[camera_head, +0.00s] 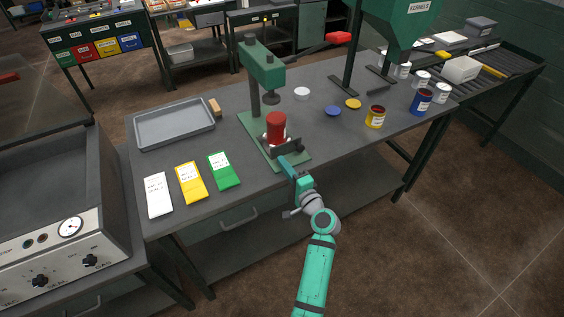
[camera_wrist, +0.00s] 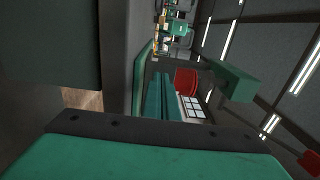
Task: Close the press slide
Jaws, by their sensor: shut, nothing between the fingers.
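The green press (camera_head: 262,70) stands on the workbench, with a lever ending in a red grip. A red can (camera_head: 276,128) stands upright on the press base below the press head. A dark bar-like piece (camera_head: 288,146), apparently the slide's handle, is at the front of the base. My gripper (camera_head: 284,162) is shut and empty just in front of that piece; I cannot tell whether they touch. In the wrist view the teal fingers (camera_wrist: 160,98) point toward the red can (camera_wrist: 185,80), and the green press head (camera_wrist: 235,82) shows at right.
Left of the press lie a grey tray (camera_head: 175,122) and white, yellow (camera_head: 190,182) and green packets. Right are a yellow can (camera_head: 375,117), a blue can (camera_head: 421,101) and loose lids. The kernel hopper (camera_head: 400,28) stands behind. Floor right of the bench is clear.

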